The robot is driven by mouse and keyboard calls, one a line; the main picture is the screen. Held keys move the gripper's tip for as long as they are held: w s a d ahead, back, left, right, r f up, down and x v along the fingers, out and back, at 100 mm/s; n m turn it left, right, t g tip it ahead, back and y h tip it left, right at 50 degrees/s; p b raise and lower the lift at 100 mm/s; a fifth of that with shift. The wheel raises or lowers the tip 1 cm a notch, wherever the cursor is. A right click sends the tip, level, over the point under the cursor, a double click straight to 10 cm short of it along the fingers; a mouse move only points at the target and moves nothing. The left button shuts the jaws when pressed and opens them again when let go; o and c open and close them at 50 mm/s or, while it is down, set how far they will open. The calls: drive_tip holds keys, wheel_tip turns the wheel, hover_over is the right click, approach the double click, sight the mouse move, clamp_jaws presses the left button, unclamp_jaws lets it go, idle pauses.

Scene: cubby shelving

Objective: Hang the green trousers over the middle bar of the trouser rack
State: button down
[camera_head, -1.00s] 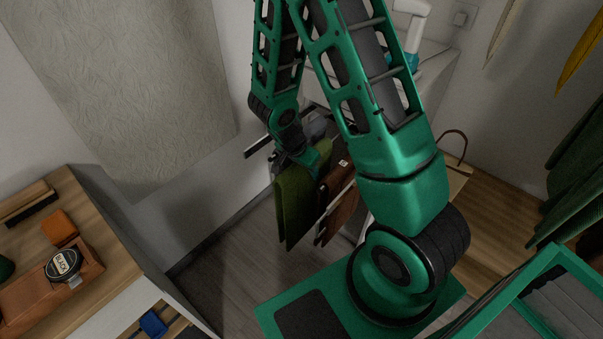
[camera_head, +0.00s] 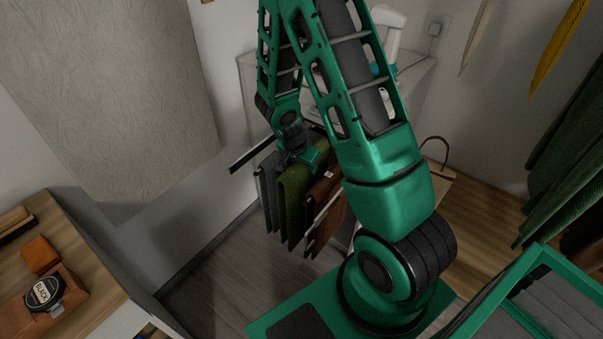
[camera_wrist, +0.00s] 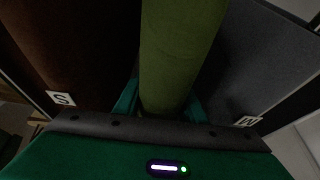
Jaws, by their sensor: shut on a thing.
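The green trousers (camera_head: 291,200) hang folded from my gripper (camera_head: 308,160) in the head view, between grey trousers (camera_head: 267,195) on their left and brown trousers (camera_head: 323,205) on their right. In the wrist view the green trousers (camera_wrist: 178,50) run up the middle from my gripper (camera_wrist: 160,108), which is shut on them. There the brown trousers (camera_wrist: 65,45) with an S tag are on the left and the grey trousers (camera_wrist: 262,60) with a W tag on the right. The middle bar is hidden, so I cannot tell whether the cloth touches it.
A wooden-topped cabinet (camera_head: 85,255) with a wallet and a round black tin stands at the lower left. A light panel (camera_head: 110,90) hangs at the upper left. Green garments (camera_head: 565,170) hang at the right. Grey floor (camera_head: 215,270) is open below the trousers.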

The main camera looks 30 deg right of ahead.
drive_tip(key=shift+w+d+f, duration=0.25)
drive_tip(key=shift+d, duration=0.5)
drive_tip(key=shift+w+d+f, duration=0.2)
drive_tip(key=shift+w+d, duration=0.05)
drive_tip(key=shift+d, duration=0.45)
drive_tip(key=c, duration=1.1)
unclamp_jaws()
drive_tip(key=v, duration=0.9)
drive_tip(key=shift+a+r, duration=0.2)
drive_tip(key=shift+r, duration=0.15)
drive_tip(key=shift+s+a+r, duration=0.1)
drive_tip(key=shift+a+r, duration=0.05)
drive_tip(key=shift+r, duration=0.3)
